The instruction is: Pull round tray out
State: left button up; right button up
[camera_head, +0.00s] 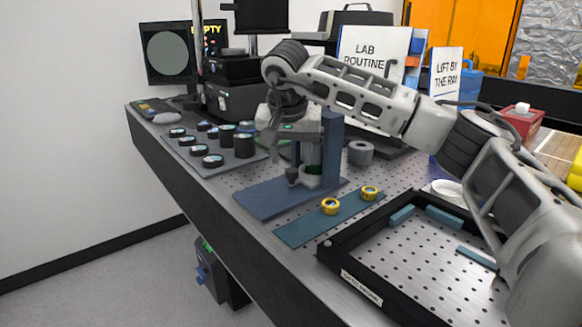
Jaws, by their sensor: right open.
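A blue stand (331,135) with an upright column rises from a flat blue base plate (275,199) in the middle of the bench. A small dark round part with a green tint (313,183), which may be the round tray, sits low in the stand beneath a pale cylinder (312,153). A small dark knob-like part (292,174) is beside it at its left. My right gripper (290,146) reaches down over the stand from the right, open, just above these parts. Its fingertips are small and hard to separate from the stand. My left gripper is out of view.
Two yellow rings (331,206) lie on a teal mat (298,231) in front. A black-framed perforated tray (345,262) is at the right front. Several dark cylinders (244,145) stand on a mat at left. A grey ring (361,153) stands behind the stand.

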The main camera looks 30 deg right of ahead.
aim_at(292, 170)
jog(key=shift+x, duration=1.9)
